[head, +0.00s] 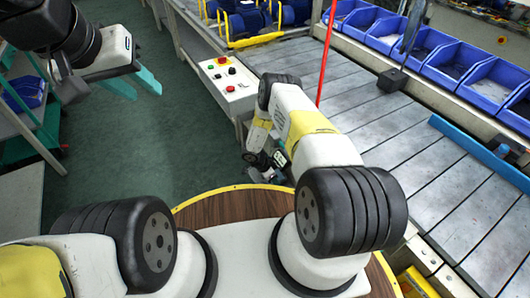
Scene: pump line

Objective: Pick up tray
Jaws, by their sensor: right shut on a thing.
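My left gripper (134,83) is at the upper left above the green floor. Its two teal fingers are apart with nothing between them. My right gripper (270,165) is low beyond my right arm, between the wooden round top and the conveyor, and mostly hidden. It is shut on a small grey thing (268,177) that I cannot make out. I cannot pick out a tray with certainty in this view.
A slatted conveyor (400,135) runs along the right, with blue bins (430,60) behind it. Shelving (30,135) is at the left. A red pole (327,50) rises by the conveyor. Green floor lies open between.

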